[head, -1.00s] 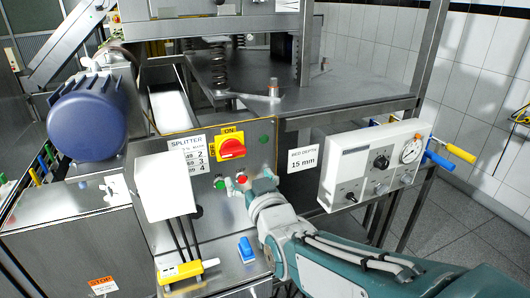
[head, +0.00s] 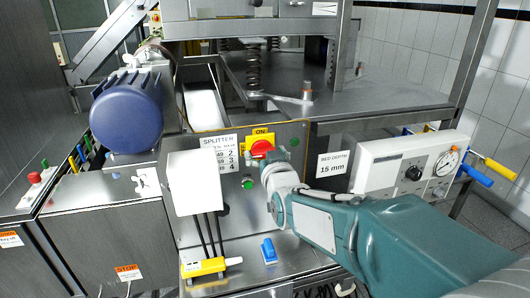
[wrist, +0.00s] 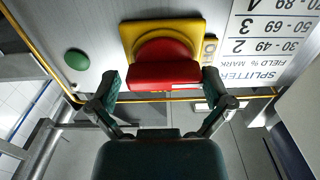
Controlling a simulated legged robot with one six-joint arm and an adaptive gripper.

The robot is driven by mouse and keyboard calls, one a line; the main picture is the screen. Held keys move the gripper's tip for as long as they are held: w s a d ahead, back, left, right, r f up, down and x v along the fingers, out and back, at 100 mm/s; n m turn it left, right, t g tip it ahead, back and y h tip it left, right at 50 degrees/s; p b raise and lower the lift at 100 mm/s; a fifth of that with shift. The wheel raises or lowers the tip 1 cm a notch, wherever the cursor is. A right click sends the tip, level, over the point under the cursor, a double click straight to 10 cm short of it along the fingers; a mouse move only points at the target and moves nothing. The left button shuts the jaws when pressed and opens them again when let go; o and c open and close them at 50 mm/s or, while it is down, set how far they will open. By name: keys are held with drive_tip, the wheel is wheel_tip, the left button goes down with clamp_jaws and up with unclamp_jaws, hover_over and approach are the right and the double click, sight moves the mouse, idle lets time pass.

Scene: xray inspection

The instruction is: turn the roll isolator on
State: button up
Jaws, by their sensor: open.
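My gripper (wrist: 162,88) is open, with one finger on each side of the knob's bar. I cannot tell whether the fingers touch it. In the head view my gripper (head: 275,163) covers the panel just below the knob and hides the knob's lower edge.
A green button (head: 249,183) is left of my wrist. A white box (head: 194,183) with cables juts out from the panel at left. A SPLITTER label (head: 218,151) is beside the switch. A white gauge box (head: 400,160) stands at right.

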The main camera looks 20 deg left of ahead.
drive_tip(key=shift+a, duration=0.4)
drive_tip(key=shift+d, duration=0.1)
drive_tip(key=c, duration=0.8)
drive_tip(key=shift+d, duration=0.1)
drive_tip(key=m, duration=0.9)
drive_tip(key=shift+d, duration=0.1)
drive_tip(key=m, duration=0.5)
drive_tip(key=shift+w+f+m, duration=0.1)
drive_tip(key=shift+f+m, duration=0.05)
drive_tip(key=shift+m, duration=0.25)
drive_tip(key=shift+d+f+m, duration=0.1)
drive_tip(key=shift+f+m, duration=0.05)
drive_tip(key=shift+m, duration=1.35)
drive_tip(key=shift+f, duration=0.1)
